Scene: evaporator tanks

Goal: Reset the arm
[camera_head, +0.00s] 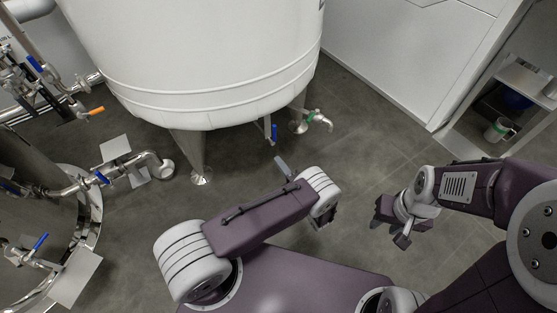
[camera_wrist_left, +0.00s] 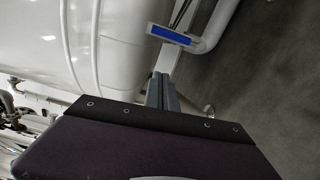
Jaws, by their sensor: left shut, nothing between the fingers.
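My left arm reaches in from the bottom of the head view, its forearm lying up and to the right. Its left gripper (camera_head: 282,163) is a narrow grey pair of fingers below the white tank's blue valve handle (camera_head: 274,131), apart from it in the picture. In the left wrist view the left gripper (camera_wrist_left: 162,92) is shut and empty. The blue handle (camera_wrist_left: 170,35) is just beyond the fingertips there; I cannot tell the exact gap. My right gripper (camera_head: 389,232) hangs at the right over the floor, its fingers apart and nothing seen between them.
Steel pipes and a smaller steel tank (camera_head: 30,210) with blue handles are at the left. A shelf (camera_head: 525,80) is at the right. The grey floor (camera_head: 370,150) between is clear.

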